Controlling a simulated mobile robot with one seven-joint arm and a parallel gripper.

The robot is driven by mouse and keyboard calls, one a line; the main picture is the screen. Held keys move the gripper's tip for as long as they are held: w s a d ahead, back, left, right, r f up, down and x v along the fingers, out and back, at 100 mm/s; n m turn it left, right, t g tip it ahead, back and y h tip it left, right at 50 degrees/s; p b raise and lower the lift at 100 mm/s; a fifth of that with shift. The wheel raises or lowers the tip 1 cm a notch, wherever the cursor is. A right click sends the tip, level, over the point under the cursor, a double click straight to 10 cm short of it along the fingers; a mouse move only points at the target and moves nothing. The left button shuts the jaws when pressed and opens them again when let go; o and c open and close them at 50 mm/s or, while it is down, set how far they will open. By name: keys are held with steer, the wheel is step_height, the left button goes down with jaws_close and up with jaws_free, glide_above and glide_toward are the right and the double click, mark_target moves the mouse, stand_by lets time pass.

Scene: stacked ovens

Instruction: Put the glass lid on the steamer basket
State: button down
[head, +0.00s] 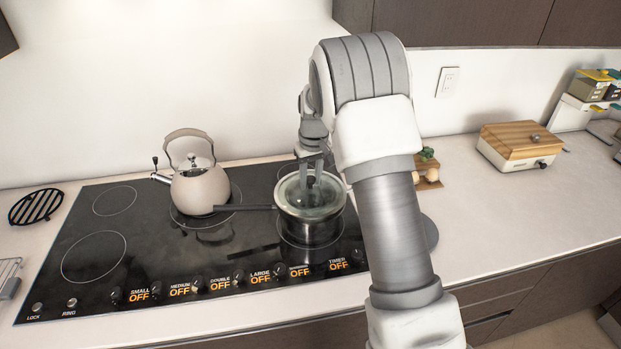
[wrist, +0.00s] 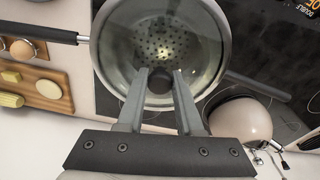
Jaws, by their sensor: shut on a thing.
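The glass lid (head: 326,203) is round and clear with a dark knob (wrist: 161,83). My gripper (head: 311,180) is shut on this knob, pointing down over the pot; its two fingers (wrist: 160,84) flank the knob in the wrist view. The steamer basket (wrist: 152,42), with a perforated metal bottom, shows through the glass. It sits in a steel pot (head: 310,233) with a long dark handle (head: 246,207) on the right of the cooktop. The lid is roughly centred over the basket. I cannot tell whether its rim touches the basket.
A beige kettle (head: 201,190) stands left of the pot on the black cooktop (head: 150,255). A wooden board (wrist: 36,84) with an egg and cut food lies right of the pot in the head view. A wood-topped box (head: 515,147) is farther right. The counter's front right is clear.

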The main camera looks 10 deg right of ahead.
mark_target(313, 191)
steer(key=shift+f+b, duration=0.35)
steer(key=shift+f, duration=0.2)
steer(key=c, duration=0.6)
jaws_free()
steer(key=shift+o, duration=0.2)
steer(key=shift+r, duration=0.15)
steer(key=shift+r+p, duration=0.3)
steer(key=shift+p, duration=0.05)
steer(key=s+r+t, duration=0.1)
steer(key=s+r, duration=0.4)
steer(key=r, duration=0.5)
steer(key=s+r, duration=0.4)
steer(key=r, duration=0.5)
steer(key=s+m+t, duration=0.2)
steer(key=s+t, duration=0.1)
steer(key=s, duration=2.3)
steer(key=shift+s+r, duration=0.2)
steer(key=shift+r, duration=0.15)
